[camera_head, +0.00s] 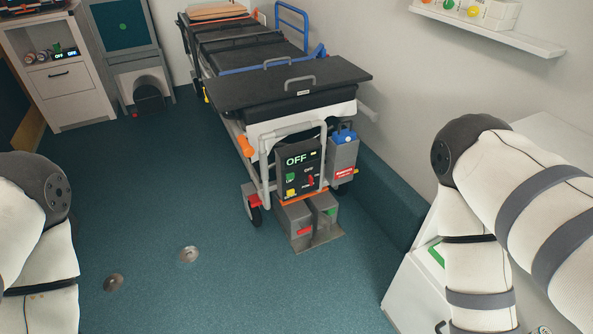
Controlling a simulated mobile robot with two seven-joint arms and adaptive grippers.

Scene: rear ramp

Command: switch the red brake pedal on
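The wheeled stretcher (285,85) stands in the middle, its near end facing me. A grey box (318,218) sits on the floor under that end. It has a red piece (304,230) on its left and a green piece (331,212) on its right. Another red part (254,201) sits above the left front wheel. I cannot tell which red part is the brake pedal, or its position. A black panel (298,170) above the box reads "OFF". Both my arms show at the picture's sides, but neither gripper is in view.
A white drawer cabinet (58,75) stands at the back left. A white shelf (490,32) is on the right wall, and a white cabinet (408,294) stands at the lower right. The teal floor (225,285) before the stretcher is free, with two small round floor discs.

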